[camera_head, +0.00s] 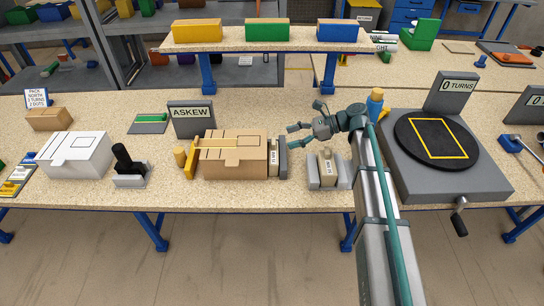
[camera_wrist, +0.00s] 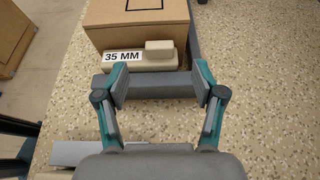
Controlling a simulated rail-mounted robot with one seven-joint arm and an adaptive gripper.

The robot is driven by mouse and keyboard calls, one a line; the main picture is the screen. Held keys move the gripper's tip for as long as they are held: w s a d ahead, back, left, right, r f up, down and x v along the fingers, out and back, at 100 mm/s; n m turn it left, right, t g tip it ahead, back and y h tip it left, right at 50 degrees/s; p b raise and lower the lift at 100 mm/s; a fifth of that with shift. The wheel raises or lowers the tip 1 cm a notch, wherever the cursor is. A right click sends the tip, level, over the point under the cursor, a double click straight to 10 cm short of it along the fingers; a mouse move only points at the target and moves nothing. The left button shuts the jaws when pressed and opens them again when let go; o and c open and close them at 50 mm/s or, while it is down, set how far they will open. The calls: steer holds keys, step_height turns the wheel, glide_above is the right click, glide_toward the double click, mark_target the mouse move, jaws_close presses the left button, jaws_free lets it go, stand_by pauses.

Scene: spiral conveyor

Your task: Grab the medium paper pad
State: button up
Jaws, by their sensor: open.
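A beige pad-like block labelled "35 MM" (camera_wrist: 126,68) lies against the cardboard box in the wrist view, with a grey bar (camera_wrist: 160,85) along its near side. In the head view it is the narrow labelled block (camera_head: 274,158) at the box's right end. A second beige labelled block (camera_head: 327,169) stands between grey holders to the right. I cannot tell from the labels which is the medium pad. My gripper (camera_head: 294,134) is open and points left above the bench. In the wrist view its fingers (camera_wrist: 162,88) overlap the grey bar, with nothing held.
The cardboard box (camera_head: 230,156) with a yellow bar at its left sits beside the pad, with an "ASKEW" sign (camera_head: 191,118) behind. A turntable (camera_head: 436,142) stands at right, a white box (camera_head: 75,154) at left. A raised shelf (camera_head: 266,47) runs behind.

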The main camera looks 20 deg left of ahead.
mark_target(277, 146)
steer(key=p+x, duration=0.2)
steer(key=x, duration=0.3)
steer(key=shift+s+r, duration=0.1)
steer(key=shift+r, duration=0.1)
steer(key=shift+s+a+f+p, duration=0.1)
steer(key=shift+a+f+p, duration=0.25)
steer(key=shift+a, duration=0.1)
steer(key=c, duration=1.2)
steer(key=shift+r, duration=0.15)
steer(key=shift+c, duration=0.2)
